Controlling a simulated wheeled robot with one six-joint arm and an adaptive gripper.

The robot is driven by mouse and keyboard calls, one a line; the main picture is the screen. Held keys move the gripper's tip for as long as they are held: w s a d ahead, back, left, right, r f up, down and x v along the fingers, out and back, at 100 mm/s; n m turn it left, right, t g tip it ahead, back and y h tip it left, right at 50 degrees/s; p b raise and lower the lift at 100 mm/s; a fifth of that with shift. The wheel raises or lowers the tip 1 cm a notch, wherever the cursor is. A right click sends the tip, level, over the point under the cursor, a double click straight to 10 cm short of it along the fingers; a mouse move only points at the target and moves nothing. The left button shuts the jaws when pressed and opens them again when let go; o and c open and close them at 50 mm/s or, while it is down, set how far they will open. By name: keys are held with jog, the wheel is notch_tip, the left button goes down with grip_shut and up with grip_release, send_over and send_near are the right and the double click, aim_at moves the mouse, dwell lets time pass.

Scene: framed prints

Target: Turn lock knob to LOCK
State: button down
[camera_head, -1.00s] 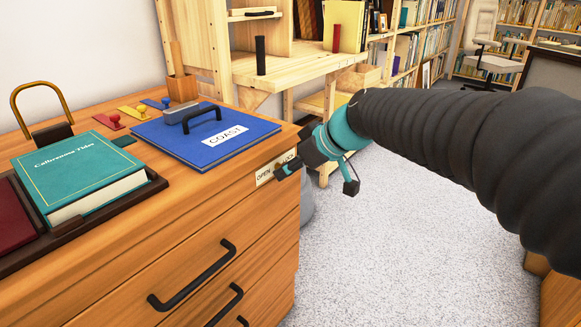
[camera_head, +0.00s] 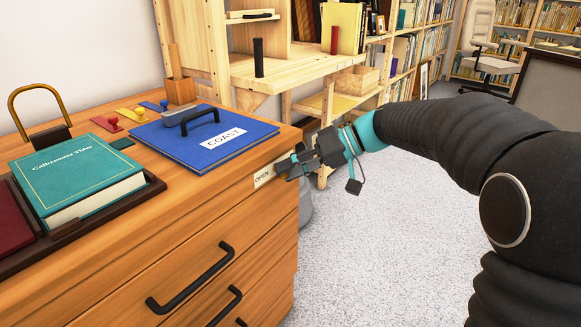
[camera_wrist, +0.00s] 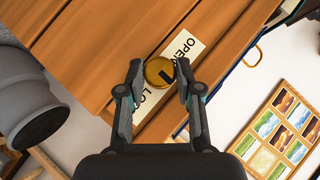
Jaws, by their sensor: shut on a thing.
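The lock knob (camera_wrist: 157,72) is a round brass disc with a dark mark near its right edge in the wrist view. It sits over a pale label plate (camera_wrist: 186,46) on the drawer cabinet's front. OPEN reads above right of the knob and part of LOCK shows below left. My gripper (camera_wrist: 160,69) has one finger on each side of the knob and is shut on it. In the head view my gripper (camera_head: 288,168) is at the cabinet's front right top corner and hides the knob. The label's OPEN end (camera_head: 263,177) shows to its left.
The wooden cabinet (camera_head: 180,240) has black drawer handles (camera_head: 192,285) below. A blue COAST folder (camera_head: 185,150) and a teal book (camera_head: 78,175) lie on top. A grey bin (camera_head: 305,207) stands beside the cabinet. Carpet on the right is clear.

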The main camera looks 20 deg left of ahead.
jog(key=shift+w+f+m+g+y+p, duration=0.15)
jog(key=shift+m+g+y+p, duration=0.15)
jog(key=shift+m+g+y, duration=0.45)
jog(key=shift+s+f+m+g+y+p, duration=0.1)
jog(key=shift+m+g+y+p, duration=0.3)
jog(key=shift+m+y, duration=0.45)
jog(key=shift+w+f+m+g+y+p, duration=0.1)
jog(key=shift+f+m+g+y+p, duration=0.1)
jog(key=shift+m+g+y, duration=0.6)
jog(key=c, duration=0.8)
grip_release()
jog(key=shift+d, duration=0.1)
jog(key=v, duration=1.2)
